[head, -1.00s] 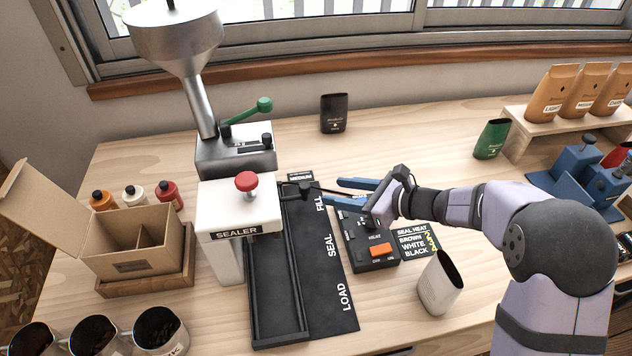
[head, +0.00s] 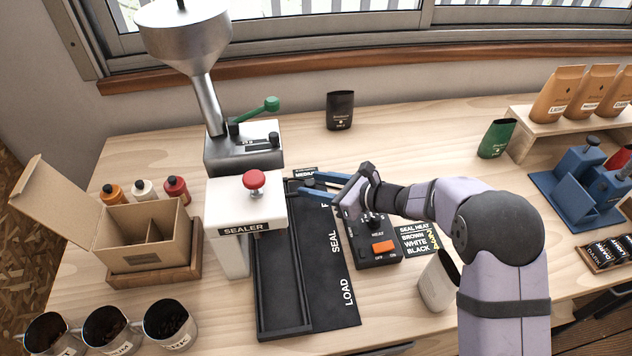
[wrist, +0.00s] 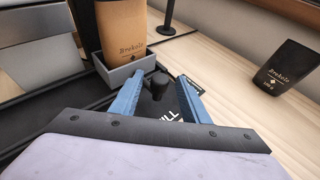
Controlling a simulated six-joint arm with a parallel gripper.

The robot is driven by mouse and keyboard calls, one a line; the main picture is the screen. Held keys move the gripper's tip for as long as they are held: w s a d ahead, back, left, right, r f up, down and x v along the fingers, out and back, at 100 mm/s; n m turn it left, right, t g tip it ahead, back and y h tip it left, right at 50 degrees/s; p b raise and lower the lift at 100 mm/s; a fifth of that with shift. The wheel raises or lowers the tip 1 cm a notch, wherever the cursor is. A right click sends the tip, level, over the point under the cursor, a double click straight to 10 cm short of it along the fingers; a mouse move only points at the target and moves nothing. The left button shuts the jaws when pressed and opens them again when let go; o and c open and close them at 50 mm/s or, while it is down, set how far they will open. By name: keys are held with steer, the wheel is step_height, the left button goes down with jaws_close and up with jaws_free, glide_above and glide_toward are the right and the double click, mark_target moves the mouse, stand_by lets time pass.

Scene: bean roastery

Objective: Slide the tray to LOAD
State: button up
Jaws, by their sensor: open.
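The grey tray (wrist: 132,72) holds an upright brown pouch (wrist: 122,35) in the wrist view; in the head view both are hidden behind the sealer. A black knob (wrist: 156,82) stands beside the tray near the FILL mark. My gripper (head: 301,182) is open, its blue fingers on either side of the knob. It also shows in the wrist view (wrist: 158,82), and I cannot tell whether either finger touches the knob. The black track (head: 283,315) runs forward past SEAL to the LOAD label (head: 348,292) at its near end.
The white sealer (head: 243,205) with its red button stands over the track. The heat control box (head: 375,255) and a white pouch (head: 437,283) are to the right. An open carton (head: 150,240) is at left. The track's near stretch is empty.

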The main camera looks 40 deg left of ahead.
steer(key=shift+a, duration=0.15)
steer(key=shift+c, duration=0.7)
jaws_close()
steer(key=shift+s, duration=0.1)
steer(key=s+d+b, duration=0.3)
steer(key=s+d, duration=0.4)
steer(key=d, duration=0.1)
steer(key=s+d+b, duration=0.3)
steer(key=s+d, duration=0.4)
steer(key=s, duration=0.1)
steer(key=shift+s+d, duration=0.2)
steer(key=shift+d, duration=0.15)
steer(key=shift+o, duration=0.7)
jaws_free()
steer(key=shift+b, duration=0.3)
